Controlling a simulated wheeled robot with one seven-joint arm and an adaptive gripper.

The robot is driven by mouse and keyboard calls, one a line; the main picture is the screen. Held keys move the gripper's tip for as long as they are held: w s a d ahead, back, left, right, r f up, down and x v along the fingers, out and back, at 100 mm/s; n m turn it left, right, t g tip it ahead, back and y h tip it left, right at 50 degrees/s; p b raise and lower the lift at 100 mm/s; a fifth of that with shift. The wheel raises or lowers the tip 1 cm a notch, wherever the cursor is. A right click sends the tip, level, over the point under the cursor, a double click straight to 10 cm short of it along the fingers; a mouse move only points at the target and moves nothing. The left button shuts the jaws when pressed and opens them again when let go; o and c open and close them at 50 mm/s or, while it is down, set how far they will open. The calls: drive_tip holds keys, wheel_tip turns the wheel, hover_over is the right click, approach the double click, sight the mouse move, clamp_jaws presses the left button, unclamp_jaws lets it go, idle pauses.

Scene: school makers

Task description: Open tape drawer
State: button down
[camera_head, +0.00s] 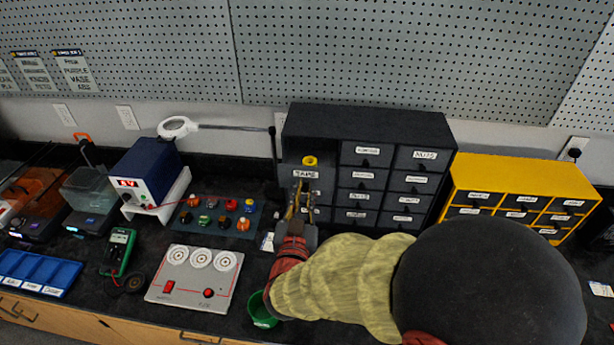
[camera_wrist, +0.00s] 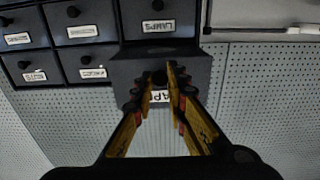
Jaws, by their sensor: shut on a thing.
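The tape drawer (camera_head: 320,187) is in the top left of the dark drawer cabinet (camera_head: 366,122), with a white label on its front. It stands out from the cabinet, and a yellow ring (camera_head: 310,161) shows at its open top. My gripper (camera_head: 296,194) is at the drawer's front, its fingers shut on the dark knob. In the wrist view the drawer (camera_wrist: 188,66) appears upside down, and my gripper (camera_wrist: 162,80) closes around the knob, partly covering the label.
A yellow drawer cabinet (camera_head: 488,168) stands to the right. A green cup (camera_head: 260,311) is close beside my wrist. A grey panel with dials (camera_head: 182,289), a mat of small parts (camera_head: 213,234) and a magnifier lamp (camera_head: 176,127) are to the left.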

drive_tip(key=shift+s+a, duration=0.1)
drive_tip(key=shift+s, duration=0.35)
drive_tip(key=c, duration=1.9)
unclamp_jaws()
drive_tip(key=shift+o, duration=0.7)
drive_tip(key=s+a, duration=0.2)
drive_tip(key=s, duration=0.9)
drive_tip(key=shift+s+a, duration=0.15)
drive_tip(key=shift+s, duration=0.2)
